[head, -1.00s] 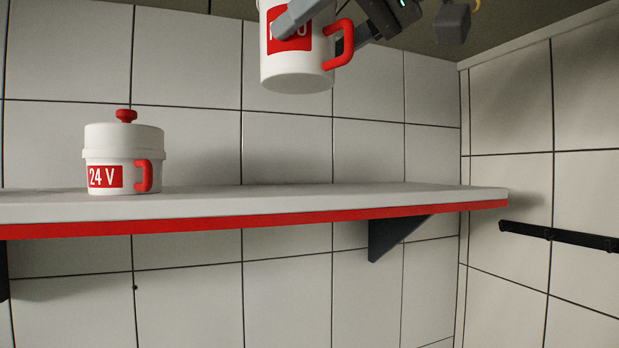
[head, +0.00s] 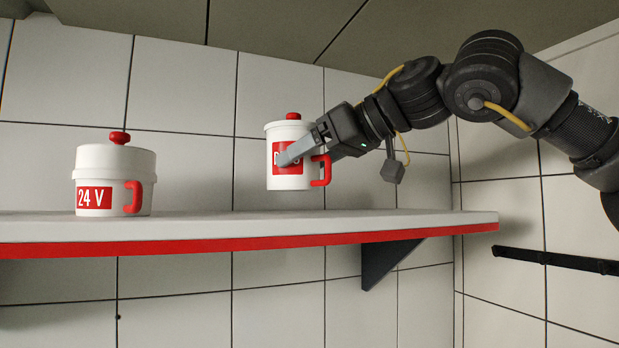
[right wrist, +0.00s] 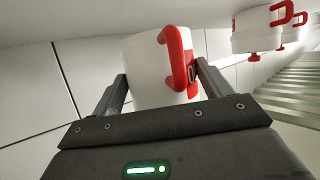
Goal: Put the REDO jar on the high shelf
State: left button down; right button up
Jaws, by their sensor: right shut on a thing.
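The REDO jar (head: 306,180) is white with a red knob, a red handle and a red label, which a finger partly covers. My right gripper (head: 300,152) is shut on its body, coming from the right. The jar is upright and hangs a little above the high shelf (head: 400,222), with wall showing between its base and the shelf top. In the right wrist view the jar (right wrist: 148,75) sits between the two fingers, its red handle towards the camera. My left gripper is not in view.
A wider white 24 V jar (head: 115,165) stands on the shelf at the left, apart from the REDO jar. Shelf to the right of the held jar is clear. A black rail (head: 555,260) runs along the right wall. Ceiling panels are above.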

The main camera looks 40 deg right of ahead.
aim_at(316, 176)
jog(key=shift+w+f+p, duration=0.1)
jog(key=shift+f+p, duration=0.15)
jog(key=shift+p, duration=0.05)
jog(key=shift+f+p, duration=0.6)
jog(key=shift+f, duration=0.35)
jog(key=shift+d+f, duration=0.25)
jog(key=shift+f, duration=0.3)
jog(key=shift+a, duration=0.3)
jog(key=o, duration=0.8)
jog(key=shift+f, duration=0.1)
jog(key=o, duration=0.4)
jog(key=shift+d, duration=0.2)
jog(key=shift+s, duration=0.2)
jog(key=b+v, duration=0.3)
jog(key=v, duration=0.7)
jog(key=shift+r+b, duration=0.2)
jog(key=shift+b, duration=0.15)
jog(key=shift+v, duration=0.8)
